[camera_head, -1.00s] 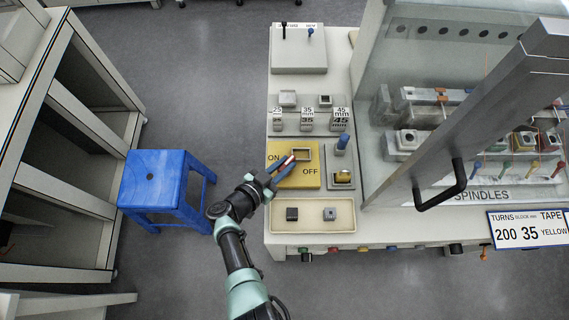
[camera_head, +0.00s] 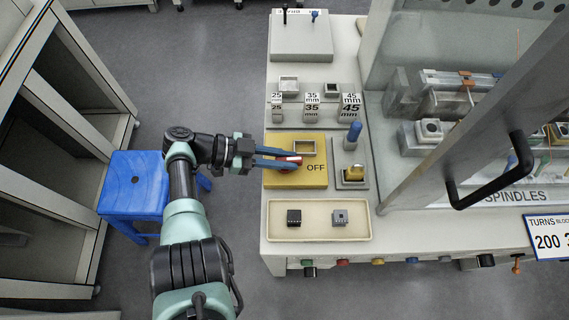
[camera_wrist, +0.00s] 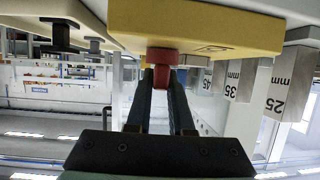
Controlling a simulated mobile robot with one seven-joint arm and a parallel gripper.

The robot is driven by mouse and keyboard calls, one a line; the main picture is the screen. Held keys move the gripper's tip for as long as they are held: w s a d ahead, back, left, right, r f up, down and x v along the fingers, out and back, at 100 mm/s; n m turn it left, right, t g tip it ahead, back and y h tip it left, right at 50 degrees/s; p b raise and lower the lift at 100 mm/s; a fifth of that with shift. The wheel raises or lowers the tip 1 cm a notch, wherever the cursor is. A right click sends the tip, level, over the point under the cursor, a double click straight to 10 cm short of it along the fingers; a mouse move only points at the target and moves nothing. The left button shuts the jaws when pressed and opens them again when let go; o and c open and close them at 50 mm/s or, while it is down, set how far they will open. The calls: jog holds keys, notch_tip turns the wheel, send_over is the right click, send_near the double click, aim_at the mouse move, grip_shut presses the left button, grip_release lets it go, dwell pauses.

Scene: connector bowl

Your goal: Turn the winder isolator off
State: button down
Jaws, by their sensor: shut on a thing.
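The winder isolator is a yellow block (camera_head: 311,181) on the bench, with a square frame at its top edge and the word OFF on its right half. The ON label is hidden behind my gripper. My gripper (camera_head: 288,162) reaches in from the left, its fingers roughly level across the block. It is shut on the red handle (camera_head: 292,158), whose tip shows between the fingertips. In the wrist view the red handle (camera_wrist: 162,57) sits against the yellow block (camera_wrist: 205,25), held between the two dark fingers. The handle's exact angle is mostly hidden.
A cream tray (camera_head: 318,234) with two small blocks lies in front of the isolator. A grey socket plate with a blue peg (camera_head: 354,133) stands to its right. A glass guard with a black handle (camera_head: 492,186) is further right. A blue stool (camera_head: 134,184) stands at left.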

jog(key=shift+s+m+g+b, duration=0.1)
jog(key=shift+m+g+b, duration=0.3)
jog(key=shift+g+b, duration=0.1)
jog(key=c, duration=0.8)
grip_release()
jog(key=shift+d, duration=0.1)
jog(key=b+v, duration=0.6)
jog(key=v, duration=0.7)
jog(key=shift+f, duration=0.1)
